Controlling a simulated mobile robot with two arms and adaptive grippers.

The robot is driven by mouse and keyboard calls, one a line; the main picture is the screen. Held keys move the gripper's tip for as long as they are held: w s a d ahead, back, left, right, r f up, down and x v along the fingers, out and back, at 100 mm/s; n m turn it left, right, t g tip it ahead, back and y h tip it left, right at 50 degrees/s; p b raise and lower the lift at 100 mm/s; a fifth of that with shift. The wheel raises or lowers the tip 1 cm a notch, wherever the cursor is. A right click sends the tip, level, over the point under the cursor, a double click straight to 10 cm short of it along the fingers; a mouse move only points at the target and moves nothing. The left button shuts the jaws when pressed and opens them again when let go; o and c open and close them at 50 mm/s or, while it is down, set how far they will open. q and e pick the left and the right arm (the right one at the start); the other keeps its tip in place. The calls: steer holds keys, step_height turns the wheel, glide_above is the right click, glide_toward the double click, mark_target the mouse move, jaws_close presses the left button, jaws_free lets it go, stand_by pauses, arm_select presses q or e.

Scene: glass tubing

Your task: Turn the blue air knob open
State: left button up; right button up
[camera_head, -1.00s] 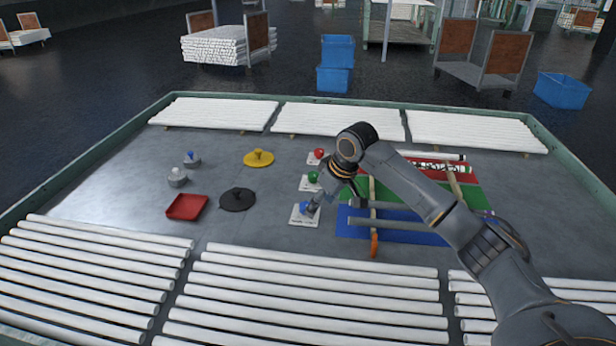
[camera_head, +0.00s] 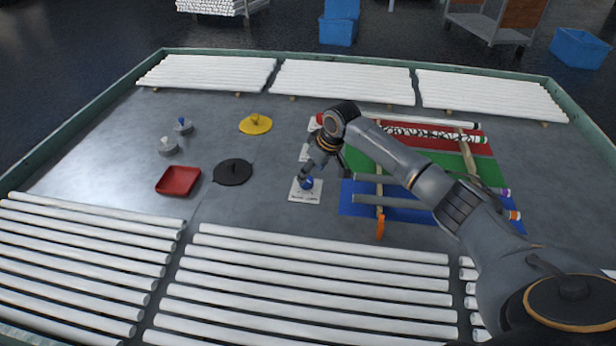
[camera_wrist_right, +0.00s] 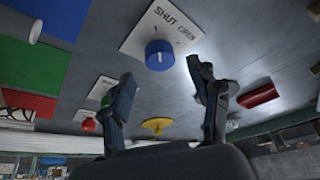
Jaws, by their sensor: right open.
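The blue air knob (camera_head: 306,184) sits on a white plate (camera_head: 307,196) in the head view. In the right wrist view the blue knob (camera_wrist_right: 159,56) has a white mark, and its plate (camera_wrist_right: 138,38) reads SHUT and OPEN. I cannot tell for sure which word the mark points to. My right gripper (camera_head: 307,172) is just above the knob and points down, with its tips partly hidden. In the wrist view the right gripper (camera_wrist_right: 160,72) is open, its fingers apart with the knob showing beyond the gap. My left gripper is not in view.
Green (camera_wrist_right: 105,100) and red (camera_wrist_right: 88,124) knobs stand beyond the blue one. A red tray (camera_head: 178,181), a black lidded disc (camera_head: 233,172) and a yellow one (camera_head: 255,124) lie left. Tubes rest over a blue mat (camera_head: 350,207) at right. White tubes line the front and back.

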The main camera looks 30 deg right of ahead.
mark_target(308, 180)
steer(key=shift+x, duration=2.05)
steer(key=shift+c, duration=0.3)
steer(key=c, duration=1.1)
